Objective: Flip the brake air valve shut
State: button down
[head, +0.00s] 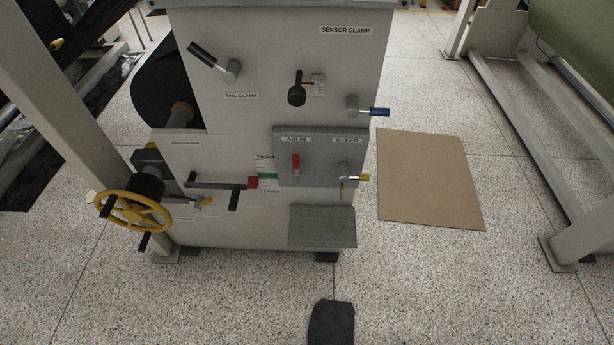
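A grey machine cabinet stands in front of me in the head view. On its lower right is a darker panel (318,178) with two valves. The left one, labelled "AIR IN", has a red lever (296,161) standing roughly upright. No label with the word brake is readable, so I cannot tell for certain which is the brake air valve. My gripper is not in view.
A yellow handwheel (134,212) juts out at the left. A brown board (428,178) lies on the floor at right. Floor in front is mostly clear.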

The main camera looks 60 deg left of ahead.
aim_at(297, 166)
jog(key=k, duration=0.55)
jog(key=u, duration=0.65)
jog(key=i, duration=0.5)
jog(key=u, duration=0.05)
